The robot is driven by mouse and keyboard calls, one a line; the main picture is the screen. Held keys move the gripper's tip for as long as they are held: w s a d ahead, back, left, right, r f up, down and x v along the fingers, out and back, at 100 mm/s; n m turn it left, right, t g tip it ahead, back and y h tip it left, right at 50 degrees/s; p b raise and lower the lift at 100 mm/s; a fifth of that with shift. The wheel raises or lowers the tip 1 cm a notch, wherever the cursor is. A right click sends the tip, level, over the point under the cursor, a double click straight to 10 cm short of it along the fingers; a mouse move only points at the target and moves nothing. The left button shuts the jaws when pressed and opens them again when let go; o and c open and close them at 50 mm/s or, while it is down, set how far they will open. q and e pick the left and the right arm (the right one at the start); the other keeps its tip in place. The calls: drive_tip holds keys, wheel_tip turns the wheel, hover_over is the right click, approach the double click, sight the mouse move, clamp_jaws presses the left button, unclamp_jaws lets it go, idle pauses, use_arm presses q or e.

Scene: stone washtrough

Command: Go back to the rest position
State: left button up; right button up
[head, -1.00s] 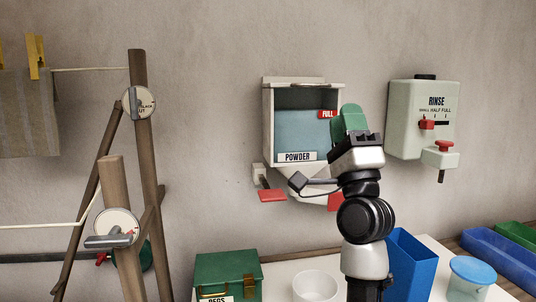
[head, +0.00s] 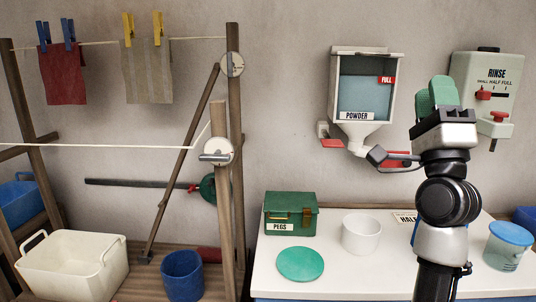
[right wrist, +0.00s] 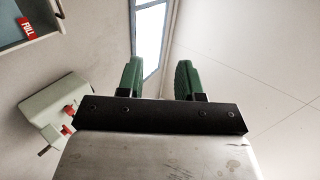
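My right gripper (head: 443,92) is raised in front of the wall, between the powder dispenser and the rinse dispenser in the head view. In the right wrist view its two green fingers (right wrist: 158,80) stand apart with nothing between them. My right arm hides part of the worktop and a blue container behind it. My left gripper is in neither view.
The powder dispenser (head: 366,58) and rinse dispenser (head: 508,72) hang on the wall. The white worktop (head: 340,275) bears a green pegs box (head: 290,213), a green disc (head: 300,264), a white tub (head: 361,234) and a blue-lidded container (head: 508,246). A wooden drying rack (head: 234,150) stands left.

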drive_tip(key=s+a+f+n+g+y, duration=0.2)
drive_tip(key=f+n+g, duration=0.5)
drive_tip(key=f, duration=1.1)
drive_tip(key=s+a+f+n+g+y, duration=0.1)
drive_tip(key=a+f+n+g+y, duration=0.4)
drive_tip(key=f, duration=1.4)
drive_tip(key=s+d+f+n+g+h, duration=0.1)
drive_tip(key=s+f+n+g+h, duration=0.25)
drive_tip(key=s+f+g, duration=0.6)
drive_tip(key=s+d+f+n+g+h, duration=0.15)
drive_tip(key=s+f+n+g, duration=0.3)
drive_tip(key=s+f, duration=0.85)
drive_tip(key=s+f+g+p, duration=0.1)
drive_tip(key=s+f+p, duration=0.1)
drive_tip(key=f, duration=0.8)
drive_tip(key=s+f+p, duration=0.2)
drive_tip(key=f, duration=0.8)
use_arm(q)
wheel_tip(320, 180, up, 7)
drive_tip(key=p, duration=0.2)
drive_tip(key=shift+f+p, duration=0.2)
drive_tip(key=shift+p, duration=0.1)
use_arm(e)
drive_tip(key=s+d+f+g, duration=0.1)
drive_tip(key=s+d+f, duration=0.1)
drive_tip(key=s+f, duration=1)
drive_tip(key=s, duration=0.4)
drive_tip(key=shift+n, duration=0.3)
